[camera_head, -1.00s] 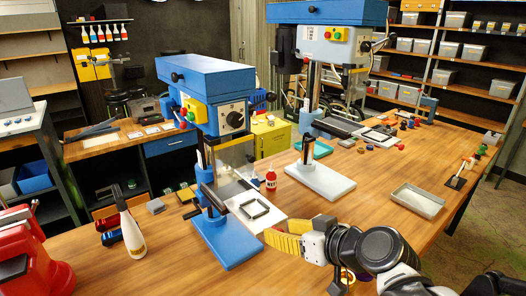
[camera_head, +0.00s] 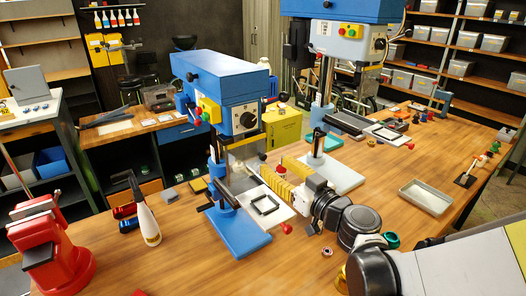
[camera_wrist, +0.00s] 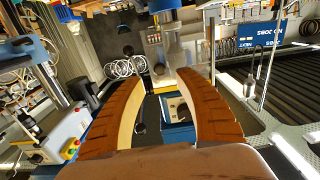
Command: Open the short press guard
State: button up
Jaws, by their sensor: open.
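The short press is the nearer blue machine (camera_head: 218,90), with a blue box-shaped head, a black dial and a blue base (camera_head: 238,236). Its guard looks like a clear panel (camera_head: 244,152) hanging below the head on the side toward my gripper; it is faint. My gripper (camera_head: 273,165), with yellow-brown ribbed fingers, is to the right of the guard, above the table, and points toward the press. In the wrist view the two fingers (camera_wrist: 161,70) are spread with nothing held between them. A pale translucent surface shows beyond the tips; whether they touch it, I cannot tell.
A taller press (camera_head: 345,40) stands behind to the right, its pale base close beyond my gripper. A white plate with a black frame (camera_head: 265,205) lies at the short press. A grey tray (camera_head: 426,196) lies right.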

aim_at(264, 157)
jog(key=x, duration=0.6)
jog(key=shift+s, duration=0.1)
grip_shut()
